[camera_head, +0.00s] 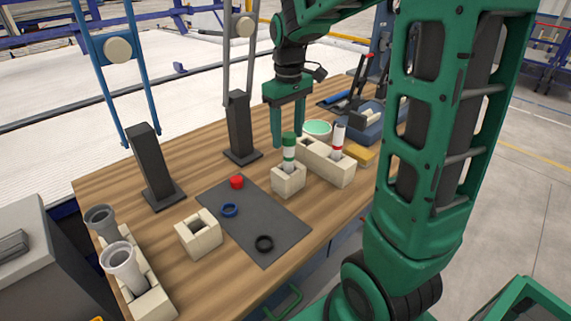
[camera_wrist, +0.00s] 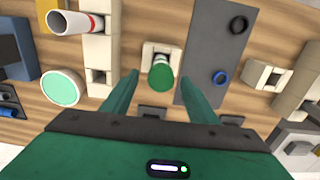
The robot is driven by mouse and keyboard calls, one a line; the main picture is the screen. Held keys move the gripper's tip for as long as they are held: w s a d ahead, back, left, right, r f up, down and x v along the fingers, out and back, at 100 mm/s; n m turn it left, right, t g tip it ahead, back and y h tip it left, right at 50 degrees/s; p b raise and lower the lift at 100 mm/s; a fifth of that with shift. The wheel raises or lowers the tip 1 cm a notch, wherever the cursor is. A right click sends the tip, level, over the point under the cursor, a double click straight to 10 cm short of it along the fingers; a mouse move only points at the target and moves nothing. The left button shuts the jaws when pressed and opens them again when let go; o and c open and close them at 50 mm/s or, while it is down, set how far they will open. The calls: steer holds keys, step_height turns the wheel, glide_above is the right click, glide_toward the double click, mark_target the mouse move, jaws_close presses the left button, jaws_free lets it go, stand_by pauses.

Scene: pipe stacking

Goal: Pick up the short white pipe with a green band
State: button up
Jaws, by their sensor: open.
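The short white pipe with a green band (camera_head: 289,152) stands upright in a small beige block holder (camera_head: 287,181) on the table. Its top is green. In the wrist view the pipe (camera_wrist: 160,73) shows from above, beyond the fingertips and roughly midway between them. My gripper (camera_head: 289,136) is open and empty. In the head view its fingers hang above and behind the pipe. In the wrist view my gripper (camera_wrist: 160,76) has one finger on each side of the pipe's line, with no contact visible.
A white pipe with a red band (camera_head: 338,138) stands in a longer beige block (camera_head: 322,165) to the right. A dark mat (camera_head: 262,228) holds red, blue and black rings. Grey pipes (camera_head: 122,265) stand at the left.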

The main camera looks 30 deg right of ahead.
mark_target(289, 157)
steer(key=shift+s+f, duration=0.15)
steer(key=shift+f, duration=1.95)
steer(key=shift+s+f, duration=0.1)
steer(key=shift+f, duration=1.95)
jaws_close()
